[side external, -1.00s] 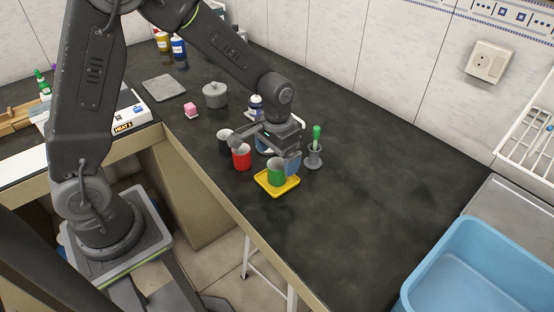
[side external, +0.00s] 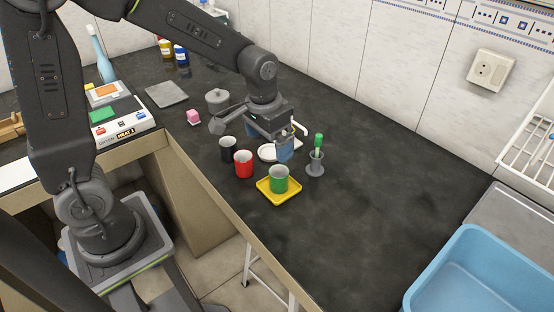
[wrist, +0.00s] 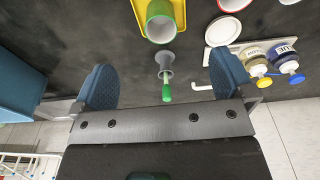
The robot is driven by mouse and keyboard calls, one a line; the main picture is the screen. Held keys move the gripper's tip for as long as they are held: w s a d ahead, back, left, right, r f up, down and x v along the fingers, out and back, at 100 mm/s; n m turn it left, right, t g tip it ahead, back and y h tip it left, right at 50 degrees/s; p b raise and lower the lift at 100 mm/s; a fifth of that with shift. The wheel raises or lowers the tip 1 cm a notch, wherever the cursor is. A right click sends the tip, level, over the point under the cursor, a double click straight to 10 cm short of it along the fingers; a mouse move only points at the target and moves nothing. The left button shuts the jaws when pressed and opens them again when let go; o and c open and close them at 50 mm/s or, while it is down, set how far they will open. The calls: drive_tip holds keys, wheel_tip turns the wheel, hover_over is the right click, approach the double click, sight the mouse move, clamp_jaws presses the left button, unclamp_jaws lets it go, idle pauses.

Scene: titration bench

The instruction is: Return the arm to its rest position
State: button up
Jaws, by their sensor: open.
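My gripper (side external: 284,148) is open and empty. It hangs above the dark bench, behind the green cup (side external: 279,180), and is clear of it. The green cup stands upright on the yellow tray (side external: 292,196). In the wrist view the two blue fingers of my gripper (wrist: 163,62) are wide apart with nothing held. There the green cup (wrist: 160,24) shows beyond the fingertips. The grey holder (wrist: 164,62) with a green-handled tool (wrist: 166,93) appears between the fingers in the picture, and no contact shows.
A red cup (side external: 243,166) and a black cup (side external: 228,152) stand left of the tray. Two bottles (wrist: 268,62) stand at the wrist view's right. A heater (side external: 112,122) is at left.

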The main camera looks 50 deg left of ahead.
drive_tip(key=s+r+t, duration=0.4)
drive_tip(key=s+r, duration=0.6)
drive_tip(key=s, duration=0.5)
drive_tip(key=shift+s+a+r, duration=0.15)
drive_tip(key=shift+a+r, duration=0.05)
drive_tip(key=shift+r, duration=0.15)
